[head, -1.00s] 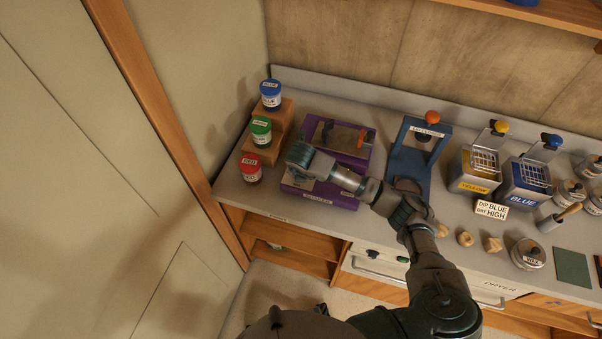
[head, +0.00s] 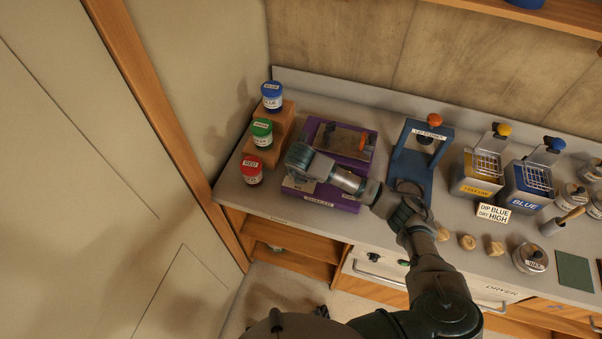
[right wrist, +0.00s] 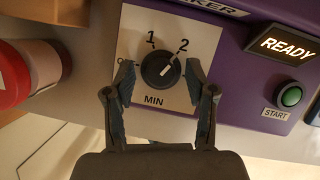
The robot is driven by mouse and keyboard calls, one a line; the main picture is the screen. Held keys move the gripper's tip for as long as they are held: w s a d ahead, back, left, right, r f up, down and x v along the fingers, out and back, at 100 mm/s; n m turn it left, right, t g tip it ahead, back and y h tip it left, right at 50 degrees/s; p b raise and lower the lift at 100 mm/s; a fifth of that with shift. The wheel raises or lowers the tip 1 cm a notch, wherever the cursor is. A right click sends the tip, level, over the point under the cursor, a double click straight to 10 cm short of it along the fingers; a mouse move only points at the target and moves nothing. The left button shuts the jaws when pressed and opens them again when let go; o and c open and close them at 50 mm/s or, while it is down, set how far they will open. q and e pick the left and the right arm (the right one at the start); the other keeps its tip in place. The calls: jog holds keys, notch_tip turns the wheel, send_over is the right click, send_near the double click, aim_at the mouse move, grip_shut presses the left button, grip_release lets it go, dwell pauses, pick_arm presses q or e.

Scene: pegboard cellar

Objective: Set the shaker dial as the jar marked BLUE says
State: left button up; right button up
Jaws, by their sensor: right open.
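The purple shaker (head: 368,165) stands on the bench, with its front panel below my right gripper (head: 297,160) in the head view. The right wrist view shows its black dial (right wrist: 160,69) on a white plate marked 0, 1, 2 and MIN. The dial's white pointer line points up and right, towards 2. My right gripper (right wrist: 160,78) is open, with one finger on each side of the dial; I cannot tell whether they touch it. The jar marked BLUE (head: 272,98) sits on the top wooden step; its smaller writing is too small to read. My left gripper is not in view.
Green (head: 262,133) and red (head: 252,170) jars stand on the left. The shaker shows a lit READY sign (right wrist: 286,46) and a green START button (right wrist: 290,96). A blue press frame (head: 412,165) and yellow (head: 475,180) and blue (head: 527,187) tanks stand to the right.

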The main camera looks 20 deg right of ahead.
jog(key=shift+s, duration=0.1)
jog(key=v, duration=1.1)
jog(key=shift+r, duration=0.4)
jog(key=shift+a, duration=0.1)
